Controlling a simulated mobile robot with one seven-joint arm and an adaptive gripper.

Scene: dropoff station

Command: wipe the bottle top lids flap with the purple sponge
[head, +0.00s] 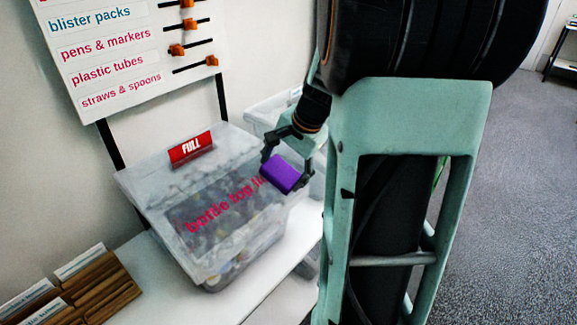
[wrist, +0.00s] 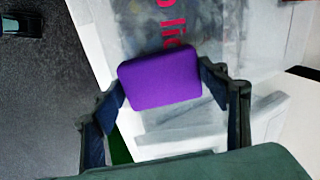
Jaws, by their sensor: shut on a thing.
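The purple sponge (head: 281,174) is held between the fingers of my gripper (head: 287,160), at the right end of the bottle top lids bin. In the wrist view the sponge (wrist: 160,78) sits between both fingers of my gripper (wrist: 162,85). The clear bin (head: 215,255) has a translucent flap (head: 207,213) with pink "bottle top li..." lettering; the sponge covers the end of the words. The flap (wrist: 205,35) also shows behind the sponge in the wrist view. I cannot tell whether the sponge touches it.
A red "FULL" sign (head: 191,148) stands on the bin's top. Another clear bin (head: 270,108) is behind my gripper. Wooden dividers (head: 88,290) with cards are at lower left on the white shelf (head: 160,285). A sign board (head: 130,45) with orange sliders is above.

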